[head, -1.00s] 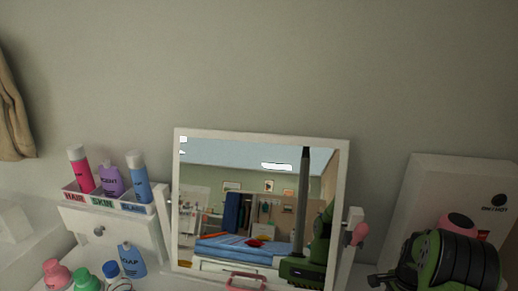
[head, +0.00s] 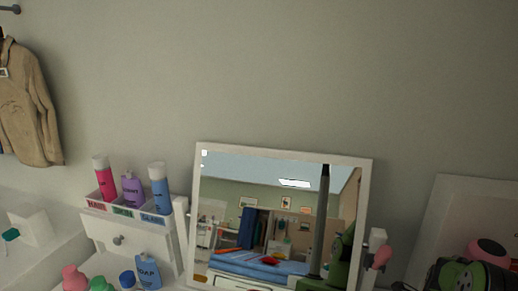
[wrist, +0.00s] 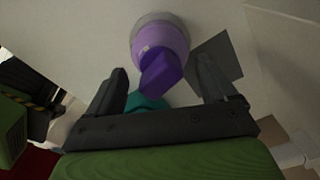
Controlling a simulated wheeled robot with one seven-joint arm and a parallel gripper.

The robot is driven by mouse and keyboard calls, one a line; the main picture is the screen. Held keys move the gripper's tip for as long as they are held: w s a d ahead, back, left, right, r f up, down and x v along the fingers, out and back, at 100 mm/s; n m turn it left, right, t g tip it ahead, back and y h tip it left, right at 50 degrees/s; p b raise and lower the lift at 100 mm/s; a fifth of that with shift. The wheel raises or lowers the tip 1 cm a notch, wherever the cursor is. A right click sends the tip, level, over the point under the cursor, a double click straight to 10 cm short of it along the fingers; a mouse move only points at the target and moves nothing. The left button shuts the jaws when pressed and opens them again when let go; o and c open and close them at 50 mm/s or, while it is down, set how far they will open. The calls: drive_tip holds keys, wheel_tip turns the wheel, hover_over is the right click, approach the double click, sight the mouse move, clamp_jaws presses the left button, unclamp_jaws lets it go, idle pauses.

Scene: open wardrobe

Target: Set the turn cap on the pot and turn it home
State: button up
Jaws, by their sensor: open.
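In the wrist view, a round purple piece with a raised dark purple grip (wrist: 161,75) looks like the turn cap. A grey rim shows behind it; I cannot tell whether it sits on a pot. A teal thing (wrist: 147,102) lies just below it, mostly hidden by my gripper. My gripper (wrist: 163,72) is open, with one finger on each side of the purple grip and visible gaps between. In the head view only my green and black arm shows at the lower right; the fingertips and the cap are out of sight there.
A framed mirror (head: 285,153) stands in the middle, beside my arm. An organiser (head: 118,240) with several bottles is at left, with more bottles in front. A white panel (head: 440,225) and a pink round thing (head: 489,252) are at right. A brown jacket (head: 28,110) hangs far left.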

drive_tip(key=shift+c, duration=0.8)
drive_tip(key=n, duration=0.3)
drive_tip(key=shift+n, duration=0.3)
drive_tip(key=n, duration=1.3)
drive_tip(key=shift+n, duration=0.3)
drive_tip(key=shift+c, duration=0.2)
